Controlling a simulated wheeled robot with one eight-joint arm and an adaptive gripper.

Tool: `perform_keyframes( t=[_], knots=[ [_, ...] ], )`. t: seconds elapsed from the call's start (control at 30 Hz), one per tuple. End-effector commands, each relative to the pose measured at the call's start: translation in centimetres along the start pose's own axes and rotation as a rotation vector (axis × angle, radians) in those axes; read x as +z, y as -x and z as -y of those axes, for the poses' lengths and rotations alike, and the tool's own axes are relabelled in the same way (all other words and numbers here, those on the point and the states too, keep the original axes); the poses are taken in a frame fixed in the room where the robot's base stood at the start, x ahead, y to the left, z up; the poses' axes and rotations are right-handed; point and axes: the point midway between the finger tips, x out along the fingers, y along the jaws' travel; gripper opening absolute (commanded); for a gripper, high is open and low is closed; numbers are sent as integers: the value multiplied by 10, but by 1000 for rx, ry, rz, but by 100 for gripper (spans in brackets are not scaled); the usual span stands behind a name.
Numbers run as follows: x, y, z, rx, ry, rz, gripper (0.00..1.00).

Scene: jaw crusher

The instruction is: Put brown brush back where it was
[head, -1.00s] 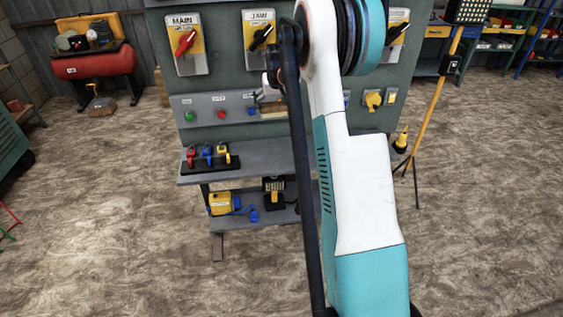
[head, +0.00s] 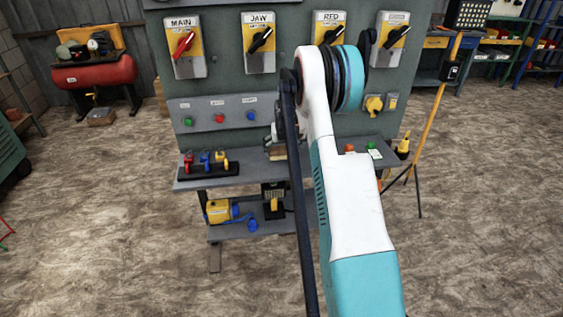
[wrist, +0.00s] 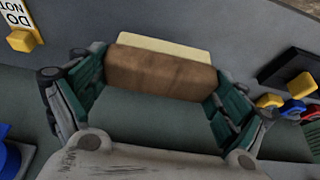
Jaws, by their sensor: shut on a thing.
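The brown brush (wrist: 160,76), a brown block with a cream strip along its far side, lies across the jaws in the wrist view. My gripper (wrist: 155,88) is shut on it, with one green-and-grey finger at each end. In the head view the brush (head: 277,153) is a small brown patch, partly hidden by my arm. It is low in front of the panel, near the grey upper shelf (head: 240,178). I cannot tell whether it touches the shelf.
Red, blue and yellow padlocks (head: 208,161) stand on a black holder at the shelf's left. A yellow lamp-like device (head: 219,211) sits on the lower shelf. Switches and buttons cover the grey panel (head: 225,90) behind. A yellow tripod pole (head: 440,95) stands at right.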

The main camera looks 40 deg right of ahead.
Motion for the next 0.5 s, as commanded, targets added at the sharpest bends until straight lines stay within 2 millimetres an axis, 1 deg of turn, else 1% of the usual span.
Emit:
perform_keyframes(
  t=[0.17, 0.4, 0.5],
  knots=[
    [4, -10, 0, 0, 0, 0, 72],
    [17, -40, 0, 0, 0, 0, 72],
    [19, -45, 0, 0, 0, 0, 72]
  ],
)
